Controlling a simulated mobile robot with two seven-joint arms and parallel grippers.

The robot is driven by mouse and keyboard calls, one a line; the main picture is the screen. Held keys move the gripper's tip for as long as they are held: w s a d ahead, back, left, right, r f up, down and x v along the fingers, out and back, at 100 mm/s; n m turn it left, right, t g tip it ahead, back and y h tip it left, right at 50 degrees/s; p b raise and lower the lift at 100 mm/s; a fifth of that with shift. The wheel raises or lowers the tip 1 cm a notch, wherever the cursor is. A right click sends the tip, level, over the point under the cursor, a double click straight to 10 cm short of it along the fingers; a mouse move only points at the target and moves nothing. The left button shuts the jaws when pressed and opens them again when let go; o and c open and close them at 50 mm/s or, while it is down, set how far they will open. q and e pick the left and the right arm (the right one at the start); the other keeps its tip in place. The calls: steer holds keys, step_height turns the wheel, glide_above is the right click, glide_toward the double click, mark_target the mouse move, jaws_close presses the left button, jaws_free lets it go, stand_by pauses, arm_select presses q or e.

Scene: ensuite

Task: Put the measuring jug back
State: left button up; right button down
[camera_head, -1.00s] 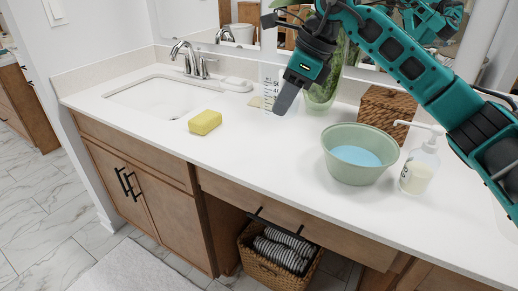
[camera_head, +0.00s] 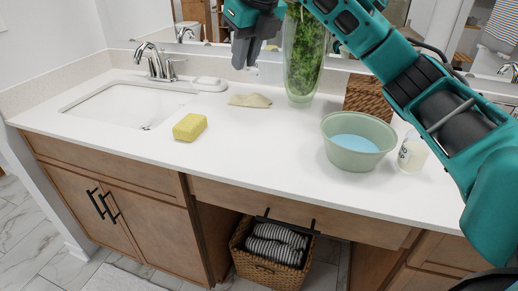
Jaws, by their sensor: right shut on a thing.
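My right gripper (camera_head: 244,52) is at the top of the picture, in front of the mirror's lower edge and above the back of the counter. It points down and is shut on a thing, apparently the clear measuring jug. Only a faint see-through patch (camera_head: 269,73) shows just right of the fingers, so most of the jug is hidden or hard to make out. The white counter (camera_head: 255,145) beside the beige cloth (camera_head: 250,101) is bare. My left gripper is not in view.
A glass vase with green plants (camera_head: 303,55) stands close right of the gripper. A green bowl with blue liquid (camera_head: 357,141), woven box (camera_head: 368,97) and soap bottle (camera_head: 412,154) are further right. A yellow sponge (camera_head: 190,127) lies near the sink (camera_head: 130,105).

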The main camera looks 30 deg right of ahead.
steer(key=shift+f, duration=0.15)
step_height(320, 180, down, 19)
steer(key=shift+f+b, duration=0.1)
steer(key=shift+b, duration=0.95)
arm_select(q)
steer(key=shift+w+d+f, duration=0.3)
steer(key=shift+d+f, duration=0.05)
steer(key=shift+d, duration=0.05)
arm_select(e)
steer(key=shift+f, duration=0.15)
steer(key=shift+f, duration=0.1)
steer(key=shift+f, duration=0.15)
steer(key=c, duration=1.1)
jaws_free()
